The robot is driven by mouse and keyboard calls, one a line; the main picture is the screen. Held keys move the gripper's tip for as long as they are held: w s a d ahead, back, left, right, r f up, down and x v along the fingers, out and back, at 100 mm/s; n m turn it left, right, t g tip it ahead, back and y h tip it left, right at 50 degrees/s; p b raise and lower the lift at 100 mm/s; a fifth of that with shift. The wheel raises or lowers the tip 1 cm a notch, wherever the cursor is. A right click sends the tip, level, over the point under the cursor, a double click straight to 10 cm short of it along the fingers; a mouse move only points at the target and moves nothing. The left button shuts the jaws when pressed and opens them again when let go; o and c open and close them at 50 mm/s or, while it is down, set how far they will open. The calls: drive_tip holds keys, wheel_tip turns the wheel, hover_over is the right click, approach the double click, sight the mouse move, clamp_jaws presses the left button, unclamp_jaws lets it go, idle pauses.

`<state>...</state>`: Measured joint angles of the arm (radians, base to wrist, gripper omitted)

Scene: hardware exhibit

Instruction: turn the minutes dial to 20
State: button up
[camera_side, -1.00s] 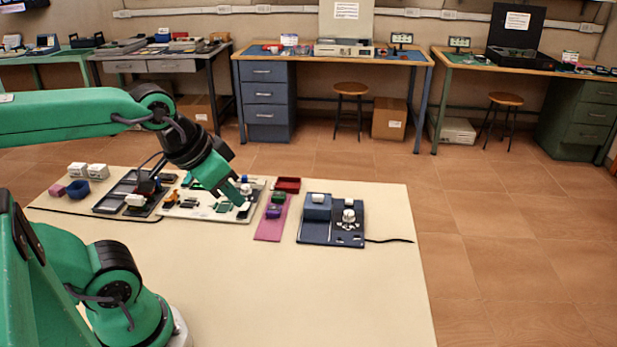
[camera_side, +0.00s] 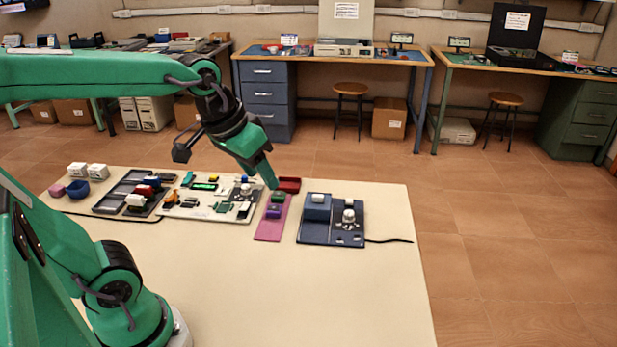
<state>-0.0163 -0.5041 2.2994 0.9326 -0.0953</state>
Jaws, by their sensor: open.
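My gripper (camera_side: 272,184) points down and right, above the far end of the pink mat and near the small red tray. It holds nothing that I can see, and its fingertips are too small to make out a gap. A navy board (camera_side: 318,237) to its right carries a blue box (camera_side: 317,206) and a silver-white round knob (camera_side: 348,216). A white board (camera_side: 200,213) to its left carries a lit green display (camera_side: 205,186) and another pale knob (camera_side: 246,190). No dial markings are readable, so I cannot tell which knob is the minutes dial.
The pink mat (camera_side: 268,232) holds small green and purple blocks. The red tray (camera_side: 289,185) stands behind it. A dark tray (camera_side: 112,198), a blue bowl (camera_side: 78,189) and white blocks (camera_side: 98,171) are at the left. The table's front and right are clear.

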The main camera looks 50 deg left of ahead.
drive_tip(key=w+n+g, duration=0.1)
drive_tip(key=w+n, duration=0.1)
drive_tip(key=w, duration=0.7)
drive_tip(key=n+g, duration=0.4)
drive_tip(key=n, duration=0.1)
hover_over(349, 212)
wheel_tip(349, 212, down, 17)
drive_tip(key=shift+s+a+f, duration=0.1)
drive_tip(key=shift+f, duration=0.1)
drive_tip(key=shift+f, duration=0.1)
drive_tip(key=shift+f, duration=3.8)
drive_tip(key=c, duration=1)
